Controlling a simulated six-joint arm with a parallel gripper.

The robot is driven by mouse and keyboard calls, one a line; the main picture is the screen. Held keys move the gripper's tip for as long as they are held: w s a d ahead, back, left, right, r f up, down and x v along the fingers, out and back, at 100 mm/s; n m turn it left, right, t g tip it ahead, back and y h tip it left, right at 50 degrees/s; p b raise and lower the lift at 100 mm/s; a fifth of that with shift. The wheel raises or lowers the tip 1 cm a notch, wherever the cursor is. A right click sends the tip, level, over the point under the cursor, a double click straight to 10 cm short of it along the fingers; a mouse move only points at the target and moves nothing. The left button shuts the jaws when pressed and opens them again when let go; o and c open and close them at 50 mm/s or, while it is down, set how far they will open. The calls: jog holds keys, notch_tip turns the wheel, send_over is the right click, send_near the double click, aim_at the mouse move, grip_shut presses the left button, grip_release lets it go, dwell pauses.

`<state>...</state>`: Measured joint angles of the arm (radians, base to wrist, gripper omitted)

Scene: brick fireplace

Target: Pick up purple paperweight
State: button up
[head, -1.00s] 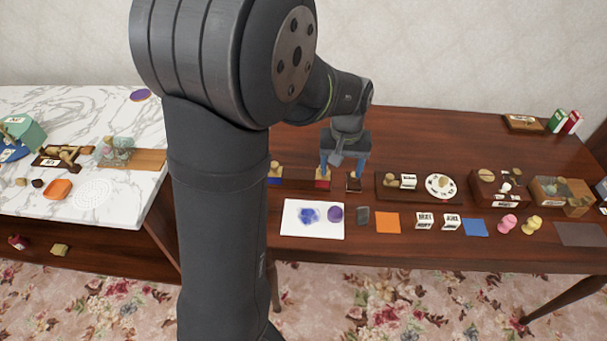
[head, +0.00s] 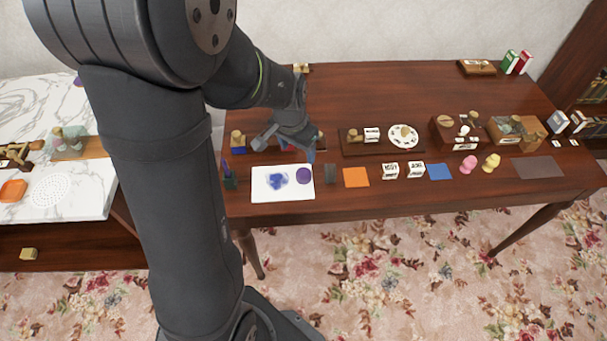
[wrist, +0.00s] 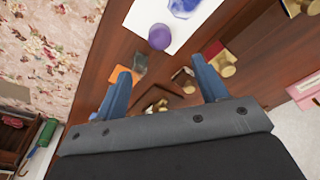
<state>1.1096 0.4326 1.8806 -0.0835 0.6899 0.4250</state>
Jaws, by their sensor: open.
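The purple paperweight (head: 304,176) is a small round piece on the right part of a white sheet (head: 262,194) with a blue blot, near the front edge of the wooden table. It also shows in the wrist view (wrist: 160,37), beyond my fingertips. My gripper (head: 297,153) is open above the table, just behind the paperweight and apart from it. In the wrist view its two blue fingers (wrist: 161,80) stand wide apart with nothing held between them.
A dark grey block (head: 330,174) stands right of the sheet, then an orange square (head: 356,177). Stamps with wooden knobs sit behind the sheet, partly hidden by my gripper. A dark green holder (head: 229,178) stands at its left.

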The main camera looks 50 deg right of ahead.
aim_at(303, 171)
jog(key=f, duration=0.5)
jog(key=d+f, duration=0.1)
jog(key=f, duration=0.1)
jog(key=shift+f, duration=0.3)
jog(key=shift+d+f, duration=0.25)
jog(key=shift+f, duration=0.65)
jog(key=shift+d+f, duration=0.3)
jog(key=shift+f, duration=0.6)
jog(key=shift+d+f, duration=0.25)
jog(key=shift+f, duration=0.65)
jog(key=shift+w, duration=0.1)
jog(key=c, duration=1.2)
jog(key=shift+o, duration=0.2)
jog(key=shift+r, duration=0.15)
